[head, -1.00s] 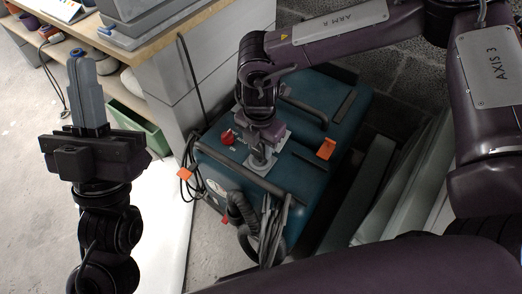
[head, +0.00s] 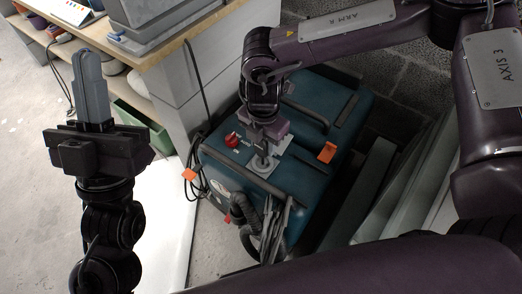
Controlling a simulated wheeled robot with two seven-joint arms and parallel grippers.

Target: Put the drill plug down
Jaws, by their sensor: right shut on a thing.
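My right gripper (head: 265,158) points down at the top of a blue machine (head: 308,128). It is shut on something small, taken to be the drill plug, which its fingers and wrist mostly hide. A pale round plate lies right under the fingertips; I cannot tell whether the held thing touches it. My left gripper (head: 91,85) points up at the left, well away from the machine. Its grey fingers look pressed together, with nothing visible between them.
A red knob (head: 232,140) sits just left of the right gripper. Orange clips (head: 327,152), a black hose (head: 244,212) and cables are on the machine. A workbench (head: 188,40) with grey cases stands behind left. Pale panels (head: 400,190) lean at the right.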

